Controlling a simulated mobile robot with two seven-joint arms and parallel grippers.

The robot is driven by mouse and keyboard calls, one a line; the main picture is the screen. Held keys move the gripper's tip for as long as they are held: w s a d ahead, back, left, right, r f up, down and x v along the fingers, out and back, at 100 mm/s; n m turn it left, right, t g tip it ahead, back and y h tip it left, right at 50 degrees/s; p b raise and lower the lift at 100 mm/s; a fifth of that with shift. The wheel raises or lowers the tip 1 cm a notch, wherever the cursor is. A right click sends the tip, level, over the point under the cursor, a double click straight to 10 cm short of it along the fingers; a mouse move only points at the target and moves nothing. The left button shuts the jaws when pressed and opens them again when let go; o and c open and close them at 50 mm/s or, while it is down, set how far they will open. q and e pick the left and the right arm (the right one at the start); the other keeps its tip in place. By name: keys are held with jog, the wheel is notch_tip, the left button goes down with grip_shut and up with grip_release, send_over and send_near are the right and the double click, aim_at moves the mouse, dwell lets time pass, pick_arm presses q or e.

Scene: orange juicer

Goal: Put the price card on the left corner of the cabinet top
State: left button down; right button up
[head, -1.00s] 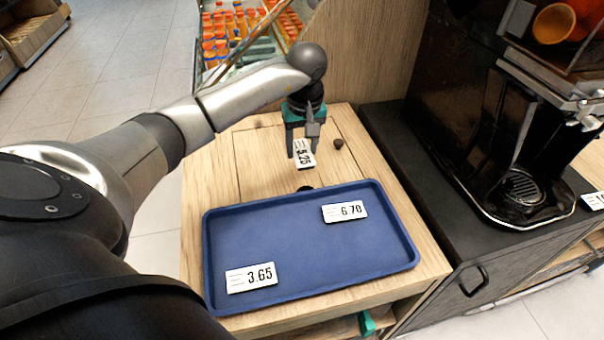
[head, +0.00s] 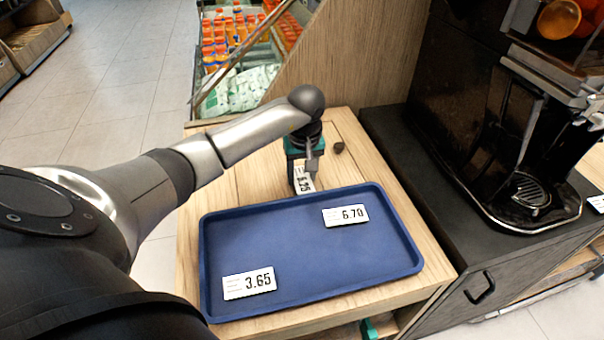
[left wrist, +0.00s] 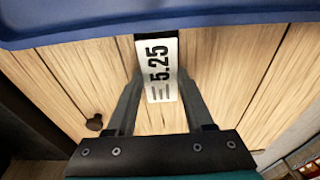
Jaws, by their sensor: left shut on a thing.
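The white price card marked 5.25 (head: 303,180) is in my left gripper (head: 304,184), between the tray's far edge and the back of the wooden cabinet top (head: 232,172). The gripper points down and is shut on the card. In the left wrist view the card (left wrist: 161,72) sits between the two fingers, its print turned sideways, over bare wood. Whether the card touches the wood I cannot tell. A small teal part (head: 370,328) at the bottom of the head view matches my gripper's colour; no fingers of my right gripper show.
A blue tray (head: 300,260) covers the near part of the cabinet top and holds cards marked 3.65 (head: 249,283) and 6.70 (head: 345,216). A small dark knob (head: 338,147) is right of the gripper. A black juicer (head: 520,190) stands on the right. The wood left of the gripper is clear.

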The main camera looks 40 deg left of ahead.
pick_arm(q)
jog(key=shift+f, duration=0.2)
jog(key=shift+c, duration=1.4)
grip_release()
jog(key=shift+r, duration=0.15)
